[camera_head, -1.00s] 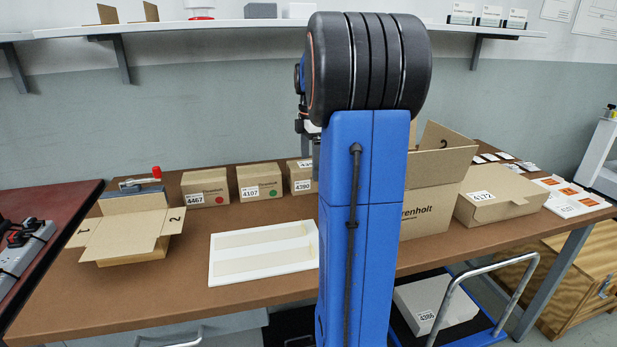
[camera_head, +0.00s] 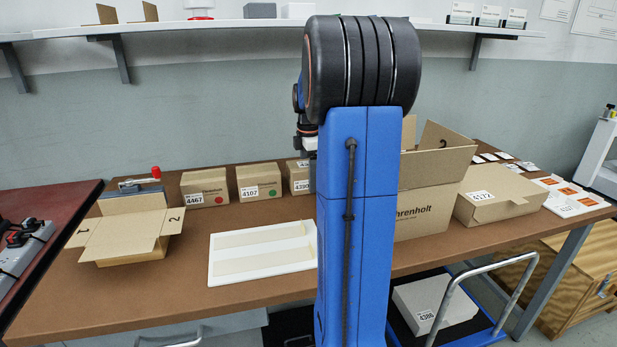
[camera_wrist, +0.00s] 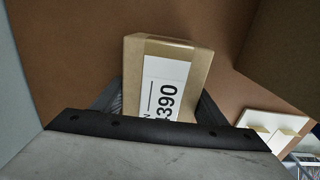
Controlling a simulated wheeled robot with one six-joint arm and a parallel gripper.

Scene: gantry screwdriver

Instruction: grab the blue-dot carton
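A brown carton labelled 4390 (camera_head: 299,180) stands at the right end of the row on the table, partly hidden behind my blue arm. I see no blue dot on its visible part. In the wrist view the 4390 carton (camera_wrist: 172,75) lies ahead of my gripper (camera_wrist: 158,102), its label partly covered by the gripper body. One dark finger shows on each side of it, spread apart. I cannot tell whether they touch it. A red-dot carton 4467 (camera_head: 205,188) and a green-dot carton 4107 (camera_head: 259,182) stand to its left.
A white board with tan strips (camera_head: 262,268) lies in front of the row. An open carton (camera_head: 125,228) is at left. A larger open box (camera_head: 424,210) and carton 4172 (camera_head: 500,191) stand to the right. A shelf (camera_head: 250,24) runs along the wall above.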

